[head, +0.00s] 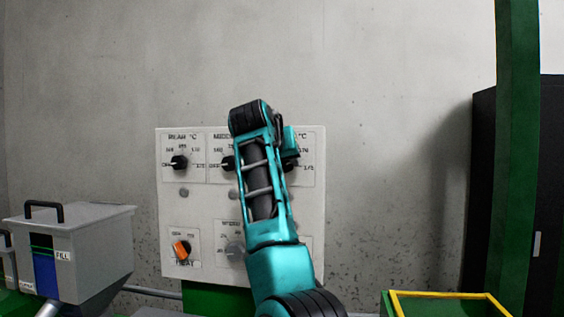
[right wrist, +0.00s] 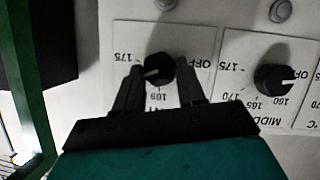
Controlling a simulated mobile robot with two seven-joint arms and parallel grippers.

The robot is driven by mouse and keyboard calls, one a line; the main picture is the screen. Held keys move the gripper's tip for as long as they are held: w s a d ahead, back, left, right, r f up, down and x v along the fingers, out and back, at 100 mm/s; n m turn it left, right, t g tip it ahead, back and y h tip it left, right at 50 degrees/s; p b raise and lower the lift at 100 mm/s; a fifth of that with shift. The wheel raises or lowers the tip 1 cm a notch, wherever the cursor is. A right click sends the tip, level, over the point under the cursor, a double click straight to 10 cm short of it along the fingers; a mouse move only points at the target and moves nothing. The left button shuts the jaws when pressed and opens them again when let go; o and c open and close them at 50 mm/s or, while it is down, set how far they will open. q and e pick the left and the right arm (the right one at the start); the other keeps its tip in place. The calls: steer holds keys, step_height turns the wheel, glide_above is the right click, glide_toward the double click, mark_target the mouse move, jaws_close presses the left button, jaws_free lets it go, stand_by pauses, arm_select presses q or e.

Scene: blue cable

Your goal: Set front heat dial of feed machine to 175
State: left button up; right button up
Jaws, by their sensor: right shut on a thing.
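The control panel (head: 205,215) of the feed machine is on the wall ahead, with labelled dials. The front heat dial (right wrist: 160,68), a black knob with a white pointer line, shows upside down in the right wrist view. Its pointer aims left and slightly down, just short of the 175 mark (right wrist: 122,57). My right gripper (right wrist: 161,80) is shut on this dial, one finger on each side. In the head view my right arm hides most of the dial. My left gripper is not in view.
The middle dial (right wrist: 276,80) is beside the front one, its pointer towards OFF. The rear dial (head: 179,162) and an orange switch (head: 181,250) are on the panel's left. A grey bin (head: 95,240) stands left. A green post (head: 515,150) and yellow-rimmed box (head: 445,295) stand right.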

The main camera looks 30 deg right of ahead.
steer(key=shift+s+d+m+t+y, duration=0.15)
steer(key=shift+m+t+y, duration=0.45)
steer(key=shift+m, duration=0.5)
steer(key=shift+d+m+t+y, duration=0.15)
steer(key=shift+m+t+y, duration=0.25)
steer(key=shift+m+y, duration=0.5)
steer(key=shift+m, duration=0.3)
steer(key=o, duration=1.1)
steer(key=shift+c, duration=0.2)
steer(key=b+v, duration=0.2)
steer(key=v, duration=1.1)
steer(key=shift+f, duration=0.2)
